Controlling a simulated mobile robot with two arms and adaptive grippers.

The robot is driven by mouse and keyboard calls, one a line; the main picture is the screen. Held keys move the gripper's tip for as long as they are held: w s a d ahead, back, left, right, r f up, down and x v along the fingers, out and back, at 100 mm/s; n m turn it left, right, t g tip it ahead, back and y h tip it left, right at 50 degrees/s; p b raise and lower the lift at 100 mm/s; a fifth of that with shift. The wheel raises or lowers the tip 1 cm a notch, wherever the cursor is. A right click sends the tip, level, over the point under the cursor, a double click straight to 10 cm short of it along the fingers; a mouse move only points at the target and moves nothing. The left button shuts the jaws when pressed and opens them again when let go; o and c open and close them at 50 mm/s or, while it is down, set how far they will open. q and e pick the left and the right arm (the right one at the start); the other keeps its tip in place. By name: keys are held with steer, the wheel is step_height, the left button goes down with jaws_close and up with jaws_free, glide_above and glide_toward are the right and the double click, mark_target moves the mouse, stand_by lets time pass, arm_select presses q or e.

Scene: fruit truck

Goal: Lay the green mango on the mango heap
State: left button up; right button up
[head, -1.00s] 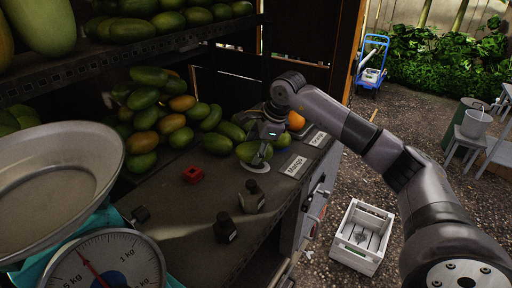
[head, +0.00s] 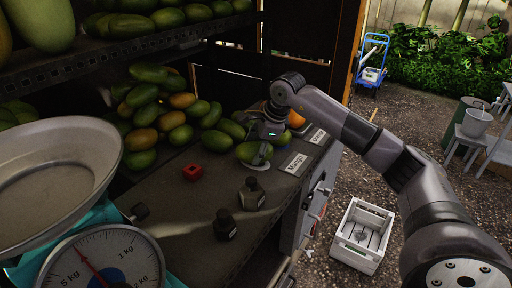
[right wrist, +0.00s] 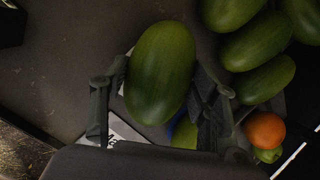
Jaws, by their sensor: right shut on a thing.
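The green mango (head: 249,152) is in my right gripper (head: 262,150), low over the shelf counter near its front edge. In the right wrist view the mango (right wrist: 160,72) sits between the two fingers of the gripper (right wrist: 155,104), one on each side. I cannot tell if its underside touches the counter. The mango heap (head: 160,105), green and orange-yellow fruit, lies on the counter to the left of the gripper. Several green mangoes (right wrist: 258,45) also show at the upper right of the right wrist view. My left gripper is out of view.
Label cards (head: 293,163) lie by the counter's front edge, with an orange (head: 296,119) behind. A red block (head: 192,172) and dark weights (head: 252,192) stand on the counter. A scale (head: 105,258) is at the left front. A white crate (head: 362,236) stands on the ground.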

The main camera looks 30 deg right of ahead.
steer(key=shift+f+b, duration=0.35)
steer(key=shift+f, duration=0.1)
stand_by(0.7)
steer(key=o, duration=0.9)
steer(key=shift+o, duration=0.2)
steer(key=shift+r+p, duration=2.1)
steer(key=shift+r, duration=0.95)
steer(key=shift+f, duration=0.1)
